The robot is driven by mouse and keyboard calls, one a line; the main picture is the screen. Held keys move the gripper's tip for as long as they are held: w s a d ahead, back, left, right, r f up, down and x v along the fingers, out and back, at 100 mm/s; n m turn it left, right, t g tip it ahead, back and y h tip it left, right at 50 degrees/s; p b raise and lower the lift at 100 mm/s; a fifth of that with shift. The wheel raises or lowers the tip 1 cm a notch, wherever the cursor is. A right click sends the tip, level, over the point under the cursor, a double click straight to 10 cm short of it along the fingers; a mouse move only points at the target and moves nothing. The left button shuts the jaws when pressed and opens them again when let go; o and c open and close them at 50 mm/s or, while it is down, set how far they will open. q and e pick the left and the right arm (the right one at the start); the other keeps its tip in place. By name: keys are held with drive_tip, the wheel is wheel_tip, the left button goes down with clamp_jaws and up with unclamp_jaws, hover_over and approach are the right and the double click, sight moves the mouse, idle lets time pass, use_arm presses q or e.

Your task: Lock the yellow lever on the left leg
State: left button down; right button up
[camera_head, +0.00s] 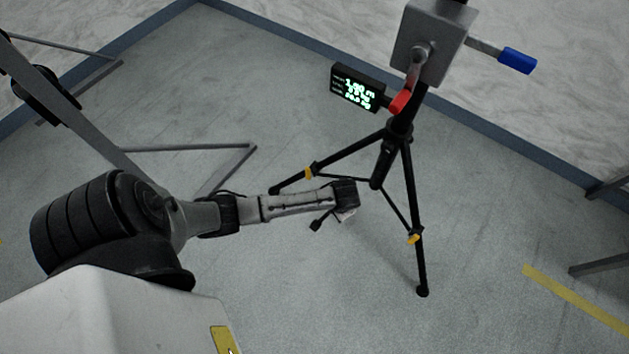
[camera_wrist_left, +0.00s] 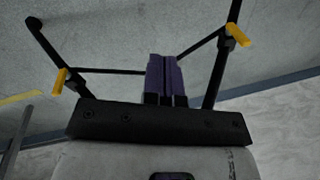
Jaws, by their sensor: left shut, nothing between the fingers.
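A black tripod stands on the floor in the head view. A yellow lever (camera_head: 308,173) is on its left leg (camera_head: 345,153), and another yellow lever (camera_head: 414,239) is on its right leg (camera_head: 418,265). My left gripper (camera_head: 346,198) is in front of the tripod, right of the left lever and apart from it; its fingers are mostly hidden there. In the upside-down wrist view, my purple fingers (camera_wrist_left: 165,72) are shut and empty between two legs. The left-leg lever (camera_wrist_left: 236,36) appears at right, sticking out from its leg. My right gripper is out of view.
The tripod carries a grey box (camera_head: 430,40) with a blue-tipped handle (camera_head: 517,60), a red-tipped handle (camera_head: 400,101) and a lit display (camera_head: 357,88). Thin braces (camera_wrist_left: 200,54) join the legs. A grey metal frame (camera_head: 190,148) stands at left. Floor in front is clear.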

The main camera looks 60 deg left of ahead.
use_arm(q)
drive_tip(key=w+a+f+n+g+y+b, duration=0.1)
drive_tip(key=w+a+f+n+b, duration=0.1)
drive_tip(key=a, duration=0.5)
drive_tip(key=w+a+f+n+g+y+b, duration=0.1)
drive_tip(key=w+a+f+n+b, duration=0.1)
drive_tip(key=w+a, duration=0.3)
drive_tip(key=shift+w+a+f+b, duration=0.3)
drive_tip(key=shift+a+f+b, duration=0.15)
drive_tip(key=shift+a, duration=0.8)
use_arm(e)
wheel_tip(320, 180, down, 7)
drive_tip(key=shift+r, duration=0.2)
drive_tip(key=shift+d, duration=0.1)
use_arm(q)
drive_tip(key=shift+f, duration=0.1)
drive_tip(key=b, duration=0.9)
hover_over(310, 176)
drive_tip(key=d, duration=0.2)
drive_tip(key=f, duration=0.6)
drive_tip(key=w+f, duration=0.1)
drive_tip(key=f, duration=0.2)
drive_tip(key=shift+a+f, duration=0.1)
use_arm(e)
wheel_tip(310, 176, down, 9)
